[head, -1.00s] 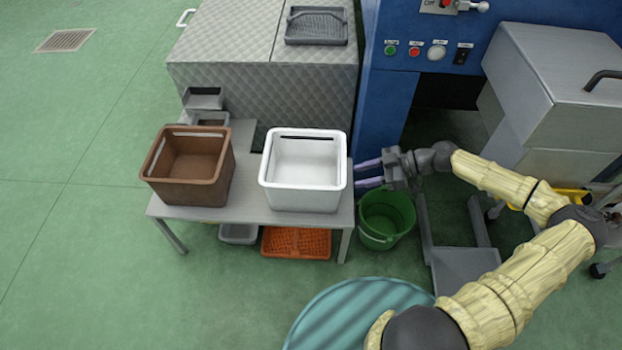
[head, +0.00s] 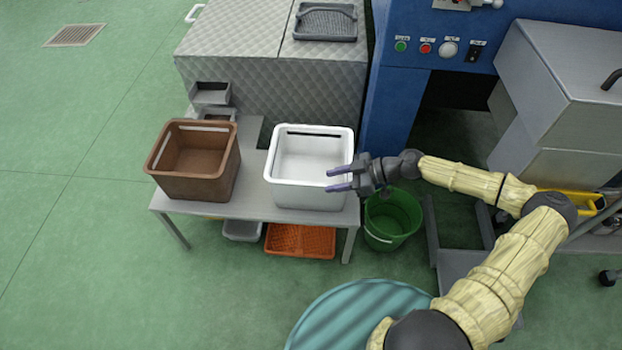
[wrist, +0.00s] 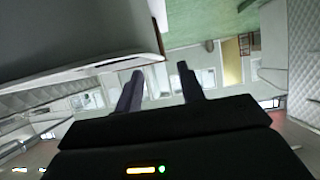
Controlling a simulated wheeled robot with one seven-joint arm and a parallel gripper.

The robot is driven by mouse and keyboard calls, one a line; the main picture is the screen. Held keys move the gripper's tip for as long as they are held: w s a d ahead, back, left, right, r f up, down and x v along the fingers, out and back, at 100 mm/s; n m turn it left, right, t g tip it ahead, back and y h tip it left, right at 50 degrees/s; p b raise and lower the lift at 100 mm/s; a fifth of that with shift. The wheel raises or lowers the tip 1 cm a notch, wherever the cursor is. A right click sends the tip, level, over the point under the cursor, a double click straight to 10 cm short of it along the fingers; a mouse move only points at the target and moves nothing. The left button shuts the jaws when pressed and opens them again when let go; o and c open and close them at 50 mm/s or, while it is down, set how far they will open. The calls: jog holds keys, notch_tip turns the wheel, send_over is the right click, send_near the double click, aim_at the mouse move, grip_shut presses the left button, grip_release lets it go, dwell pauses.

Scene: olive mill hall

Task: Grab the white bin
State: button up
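The white bin (head: 312,196) is an open, empty-looking box with a slot handle in its far wall. It stands upright on a grey metal table (head: 240,207). My gripper (head: 339,180) is at the bin's right side, and its two purple-grey fingers overlap the right wall in the head view. The fingers are apart with nothing visible between them. The wrist view also shows my gripper (wrist: 160,76) open, with a large grey surface close by at upper left; I cannot tell whether it is the bin, or whether the fingers touch it.
A brown bin (head: 192,186) stands left of the white bin on the same table. An orange crate (head: 300,242) and a grey tray (head: 242,231) lie below. A green bucket (head: 392,220) stands right of the table. A blue machine (head: 400,110) is behind. Open floor lies left.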

aim_at(313, 183)
jog(key=shift+x, duration=0.95)
jog(key=x, duration=0.1)
jog(key=b+x, duration=0.1)
jog(key=x, duration=0.3)
jog(key=shift+w+a+b, duration=0.1)
jog(key=shift+w+b, duration=0.2)
grip_shut()
dwell(0.9)
